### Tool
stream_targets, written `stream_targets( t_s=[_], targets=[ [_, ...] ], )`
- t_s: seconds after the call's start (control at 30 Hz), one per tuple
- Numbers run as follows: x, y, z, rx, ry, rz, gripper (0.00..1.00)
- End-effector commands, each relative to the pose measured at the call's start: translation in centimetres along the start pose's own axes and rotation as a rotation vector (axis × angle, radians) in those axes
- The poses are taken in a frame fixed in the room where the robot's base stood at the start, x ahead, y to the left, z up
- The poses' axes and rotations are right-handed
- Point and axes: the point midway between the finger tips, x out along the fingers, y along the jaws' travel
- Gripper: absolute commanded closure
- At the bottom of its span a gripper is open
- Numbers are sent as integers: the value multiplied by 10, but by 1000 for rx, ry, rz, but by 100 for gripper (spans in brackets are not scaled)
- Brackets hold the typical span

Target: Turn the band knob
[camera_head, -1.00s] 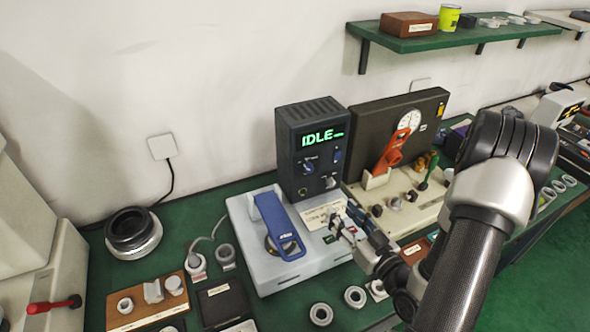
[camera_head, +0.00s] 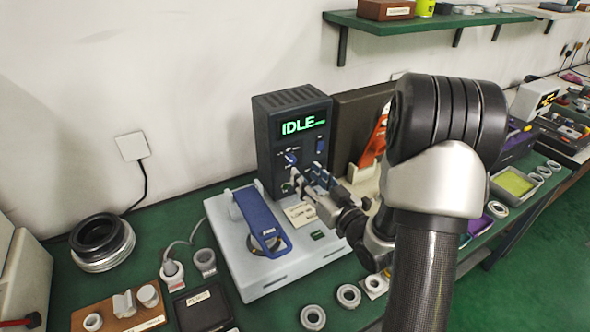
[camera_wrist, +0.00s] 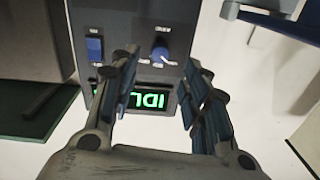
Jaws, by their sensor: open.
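A dark instrument box (camera_head: 262,135) stands upright at the back of the pale blue-grey base, its lit green display (camera_head: 303,126) reading IDLE. Below the display is a blue knob (camera_head: 291,158) with a white pointer; it also shows in the wrist view (camera_wrist: 160,52), where the picture is upside down. The small label by it is too small to read, so I cannot confirm it is the band knob. My gripper (camera_head: 307,174) is open and empty in front of the panel. In the wrist view its fingers (camera_wrist: 160,72) are spread either side of the knob's line, apparently short of it.
A blue rocker switch (camera_head: 320,145) sits beside the knob, and a paler knob (camera_head: 286,187) lower on the panel. A blue hinged arm (camera_head: 262,220) lies on the base (camera_head: 235,265). Bearing rings (camera_head: 313,317) lie in front.

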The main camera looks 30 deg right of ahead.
Motion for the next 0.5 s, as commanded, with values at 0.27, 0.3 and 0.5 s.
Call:
stream_targets(
  t_s=[0.27, 0.3, 0.5],
  targets=[
    [51, -1, 1, 0, 0, -3, 57],
    [56, 0, 1, 0, 0, -2, 57],
    [68, 0, 0, 0, 0, 0, 57]
  ],
)
